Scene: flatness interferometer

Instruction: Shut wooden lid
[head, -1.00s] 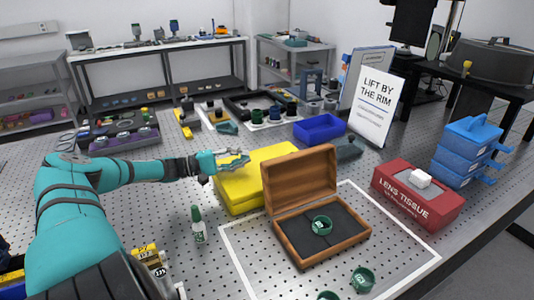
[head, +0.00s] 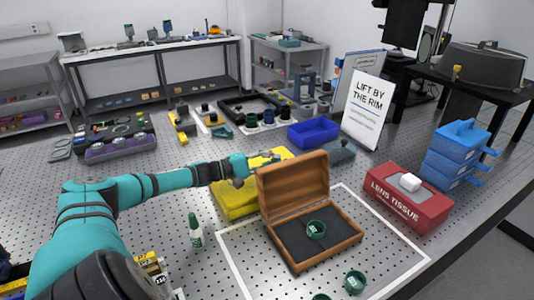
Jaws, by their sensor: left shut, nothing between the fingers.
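The wooden box (head: 318,258) stands inside a white outlined area on the perforated table. Its wooden lid (head: 293,186) is open and raised at the back left side of the box. A green ring (head: 316,229) lies on the dark lining inside. My left gripper (head: 274,158) is behind the raised lid's upper left, above a yellow case (head: 235,200). It is shut and empty. Whether its fingertips touch the lid cannot be told. My right gripper is not in view.
Two more green rings, one of them at the front right (head: 354,282), lie in front of the box. A green-capped bottle (head: 196,232) stands left of it. A red lens tissue box (head: 408,197) and blue stacked trays (head: 457,153) are at right. A blue bin (head: 317,132) is behind.

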